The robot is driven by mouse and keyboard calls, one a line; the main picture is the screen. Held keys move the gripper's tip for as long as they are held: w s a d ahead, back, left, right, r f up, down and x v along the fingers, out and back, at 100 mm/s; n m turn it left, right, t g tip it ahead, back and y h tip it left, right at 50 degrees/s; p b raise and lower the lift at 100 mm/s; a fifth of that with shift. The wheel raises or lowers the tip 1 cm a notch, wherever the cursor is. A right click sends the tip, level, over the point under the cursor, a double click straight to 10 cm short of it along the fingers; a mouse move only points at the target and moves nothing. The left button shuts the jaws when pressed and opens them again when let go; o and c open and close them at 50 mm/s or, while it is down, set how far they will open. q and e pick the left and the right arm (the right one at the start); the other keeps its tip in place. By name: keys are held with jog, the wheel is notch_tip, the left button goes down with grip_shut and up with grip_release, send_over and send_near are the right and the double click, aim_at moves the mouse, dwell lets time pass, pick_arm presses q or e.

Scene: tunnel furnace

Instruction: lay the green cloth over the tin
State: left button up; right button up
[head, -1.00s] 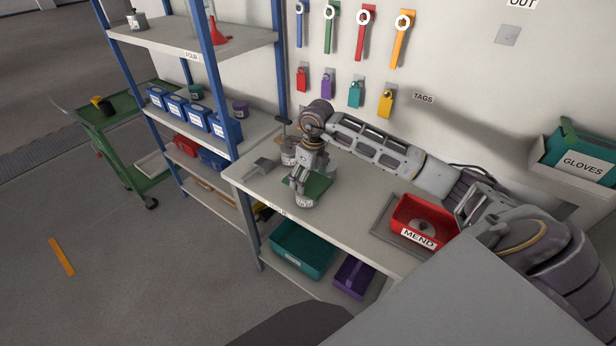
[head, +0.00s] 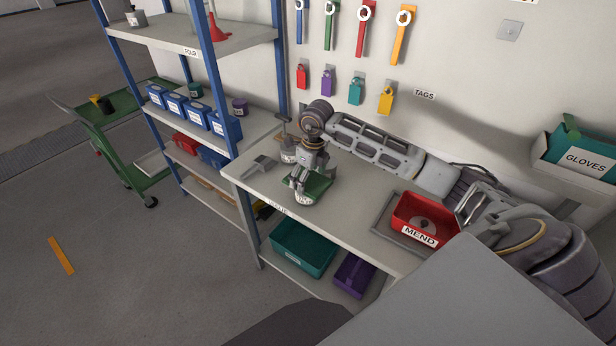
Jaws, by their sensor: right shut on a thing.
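The green cloth (head: 319,188) is at the fingers of my right gripper (head: 298,184), above the bench top near its front edge. The right gripper is shut on the cloth, and its fingers point down. The pale tin (head: 304,200) stands on the bench directly below the fingers. The cloth lies at the top of the tin and spreads to its right; the tin's front side shows. The gripper hides part of the cloth and the tin's rim, so I cannot tell how much is covered. My left gripper is out of view.
On the bench (head: 350,220), a grey scoop-like tool (head: 262,165) and a grey can (head: 288,154) stand left of the gripper. Bench between tin and bin is clear. Blue-posted shelves (head: 222,85) stand at left.

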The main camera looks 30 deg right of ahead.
jog(key=shift+f, duration=0.25)
dwell(0.4)
jog(key=o, duration=0.7)
jog(key=shift+r, duration=0.1)
jog(key=shift+s+d+r+p, duration=0.15)
jog(key=shift+r+p, duration=0.55)
jog(key=shift+r, duration=0.75)
jog(key=shift+s+r+p, duration=0.2)
jog(key=shift+r+p, duration=0.55)
jog(key=shift+r, duration=0.75)
jog(key=shift+s+d+r+p, duration=0.15)
jog(key=shift+r+p, duration=0.55)
jog(key=shift+r, duration=0.75)
jog(key=shift+a, duration=0.1)
